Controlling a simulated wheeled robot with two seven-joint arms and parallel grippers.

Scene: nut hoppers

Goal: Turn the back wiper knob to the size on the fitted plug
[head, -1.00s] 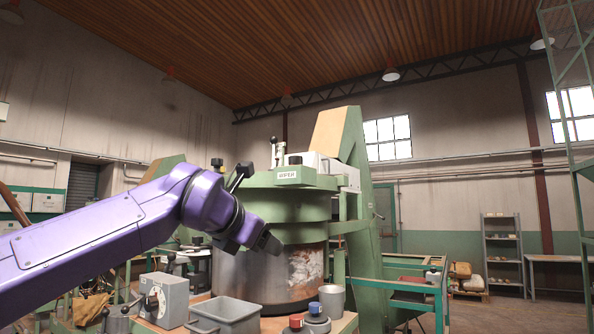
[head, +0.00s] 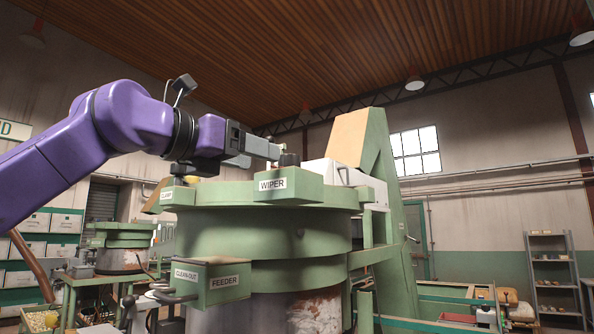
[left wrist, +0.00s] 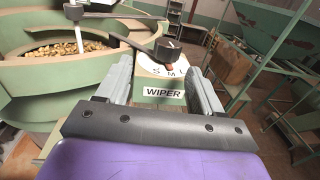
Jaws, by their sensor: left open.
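A dark wiper knob (head: 289,159) stands on the green housing above a WIPER label (head: 273,184). In the left wrist view, the knob (left wrist: 168,52) sits over a pale dial (left wrist: 160,68) marked S, M, L; an orange mark on the knob's near side appears to face M. My left gripper (head: 275,150) is open, its fingers just to the left of the knob in the head view. In the left wrist view, the knob lies ahead, between the open fingers (left wrist: 158,75). I cannot make out a fitted plug or its size. My right gripper is not in view.
The green bowl (left wrist: 70,40) holds many nuts. A box labelled CLEAN-OUT and FEEDER (head: 222,283) juts from the front of the hopper. A dark bar (left wrist: 125,37) extends left from the knob area. Another green hopper (head: 122,235) stands behind at the left.

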